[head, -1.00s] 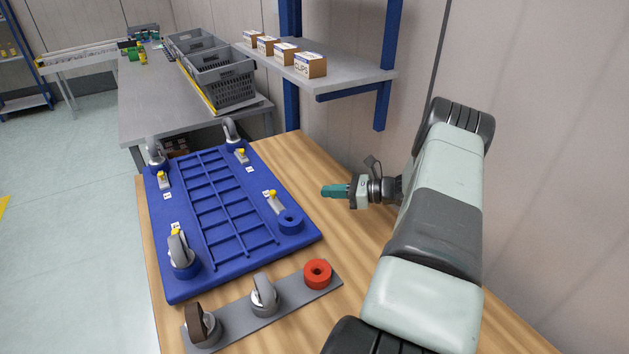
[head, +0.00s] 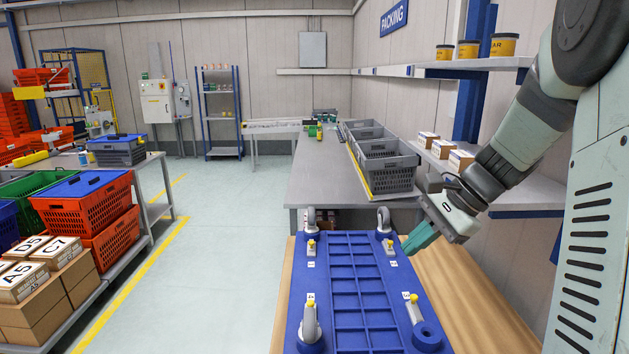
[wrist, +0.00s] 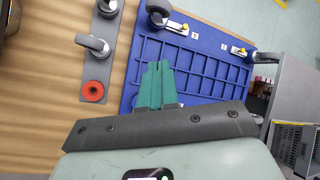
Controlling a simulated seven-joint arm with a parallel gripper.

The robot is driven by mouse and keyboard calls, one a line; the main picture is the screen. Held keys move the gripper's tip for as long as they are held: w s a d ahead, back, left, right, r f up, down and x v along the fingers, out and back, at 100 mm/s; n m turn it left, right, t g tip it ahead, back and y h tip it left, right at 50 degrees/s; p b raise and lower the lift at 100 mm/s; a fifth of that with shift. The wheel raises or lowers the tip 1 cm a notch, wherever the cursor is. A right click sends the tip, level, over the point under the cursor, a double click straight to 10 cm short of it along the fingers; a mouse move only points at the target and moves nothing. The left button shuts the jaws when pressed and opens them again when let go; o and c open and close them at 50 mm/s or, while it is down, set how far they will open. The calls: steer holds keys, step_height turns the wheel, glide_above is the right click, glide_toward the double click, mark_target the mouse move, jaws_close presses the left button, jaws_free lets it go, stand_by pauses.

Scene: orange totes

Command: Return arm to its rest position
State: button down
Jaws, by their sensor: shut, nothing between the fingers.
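My gripper (head: 421,238) has teal fingers and is shut with nothing between them. In the head view it hangs in the air over the right edge of the blue dolly base (head: 345,268), apart from it as far as I can tell. In the wrist view the shut fingers (wrist: 157,85) point over the blue base. My arm reaches down from the upper right in the head view.
Caster wheels stand at corners of the blue base; one corner shows a bare blue ring (head: 427,335). A grey strip (wrist: 102,50) holds casters and a red ring (wrist: 93,91). Grey crates (head: 385,165) stand behind. A shelf (head: 520,197) juts out at right.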

steer(key=s+a+r+n+t+h, duration=0.1)
steer(key=s+a+r+n+h, duration=0.3)
steer(key=s, duration=0.5)
steer(key=s+a+r+n+t+h, duration=0.1)
steer(key=s+a+r+n+t, duration=0.1)
steer(key=s+a+r+n, duration=0.6)
steer(key=s+d+f+h, duration=0.1)
steer(key=s+d+f, duration=0.1)
steer(key=s+d, duration=0.2)
steer(key=s, duration=0.3)
steer(key=shift+d+f+n+t+h, duration=0.25)
steer(key=shift+d+n+t+h, duration=0.05)
steer(key=shift+d+n, duration=0.1)
